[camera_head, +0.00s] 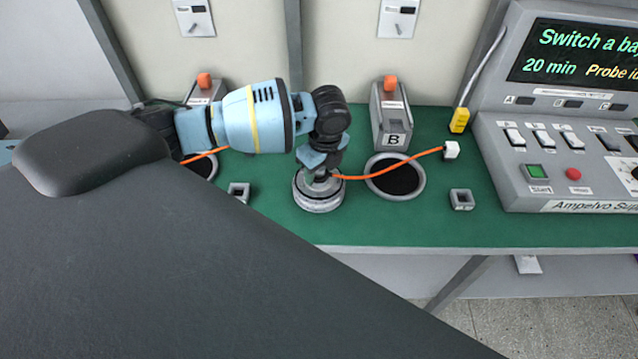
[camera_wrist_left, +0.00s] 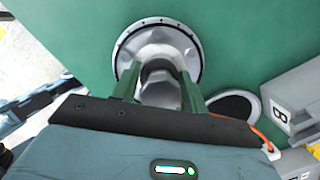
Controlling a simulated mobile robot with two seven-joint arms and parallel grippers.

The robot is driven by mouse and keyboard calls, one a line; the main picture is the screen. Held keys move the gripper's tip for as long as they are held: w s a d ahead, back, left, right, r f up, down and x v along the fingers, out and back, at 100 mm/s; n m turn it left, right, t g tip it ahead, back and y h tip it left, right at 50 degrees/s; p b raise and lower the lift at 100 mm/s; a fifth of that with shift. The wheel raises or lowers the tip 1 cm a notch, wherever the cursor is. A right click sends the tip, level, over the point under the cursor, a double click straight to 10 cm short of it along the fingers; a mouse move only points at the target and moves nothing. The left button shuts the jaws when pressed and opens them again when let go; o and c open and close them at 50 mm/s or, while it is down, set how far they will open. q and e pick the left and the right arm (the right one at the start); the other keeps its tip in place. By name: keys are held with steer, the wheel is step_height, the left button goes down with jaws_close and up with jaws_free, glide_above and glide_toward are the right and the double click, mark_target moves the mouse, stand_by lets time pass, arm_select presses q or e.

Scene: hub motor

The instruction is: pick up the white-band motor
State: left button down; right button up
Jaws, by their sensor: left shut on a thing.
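The motor (camera_head: 318,193) is a round grey-white hub with a pale band and a central shaft, on the green bench mat or just above it; I cannot tell which. My left gripper (camera_head: 320,170) reaches it from above and is shut on its shaft. In the left wrist view the motor (camera_wrist_left: 150,35) shows as a pale flanged disc between the fingers of my left gripper (camera_wrist_left: 158,88). An orange cable (camera_head: 390,173) runs from near the motor to a white plug (camera_head: 451,150). My right gripper is not in view.
A round dark well (camera_head: 394,178) lies right of the motor, before the holder marked B (camera_head: 391,118). Small grey sockets stand on the mat (camera_head: 240,191) and (camera_head: 461,199). A control console (camera_head: 560,150) fills the right end. A yellow plug (camera_head: 460,120) stands beside it.

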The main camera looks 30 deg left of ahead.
arm_select(q)
steer(key=shift+r, duration=0.15)
steer(key=shift+w+r, duration=0.1)
